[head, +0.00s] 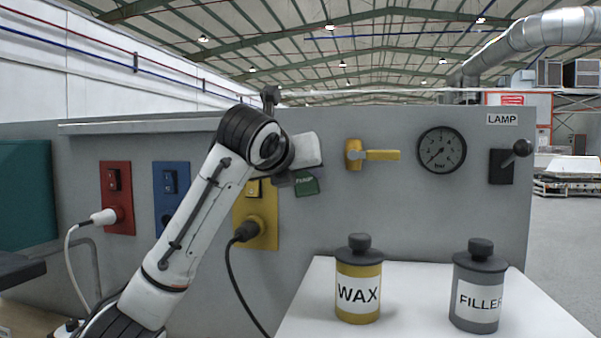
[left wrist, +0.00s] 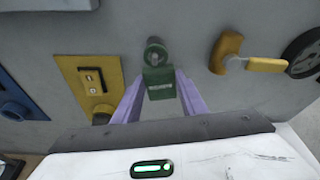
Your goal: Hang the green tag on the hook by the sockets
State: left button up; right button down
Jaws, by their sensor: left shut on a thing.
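The green tag (head: 306,187) is at my left gripper (head: 296,177), in front of the grey panel, right of the yellow socket (head: 268,236). In the left wrist view the tag (left wrist: 158,84) sits between the purple fingers of my left gripper (left wrist: 160,80), which is shut on it. A round grey-green hook end (left wrist: 155,48) shows directly above the tag on the panel. The tag's top meets it in the picture, but I cannot tell whether its hole is around the hook. In the head view my arm hides the hook. My right gripper is in neither view.
Red (head: 118,215) and blue (head: 172,176) sockets are left; a white plug is in the red one, a black plug (head: 246,231) at the yellow. A yellow valve handle (head: 380,155) and gauge (head: 442,150) are right. WAX (head: 358,275) and FILLER (head: 480,284) tins stand on a white surface.

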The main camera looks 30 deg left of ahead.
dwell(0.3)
pick_arm(q)
jog(key=o, duration=1.1)
jog(key=shift+o, duration=0.2)
jog(key=shift+s, duration=0.1)
jog(key=b+v, duration=0.2)
jog(key=v, duration=0.8)
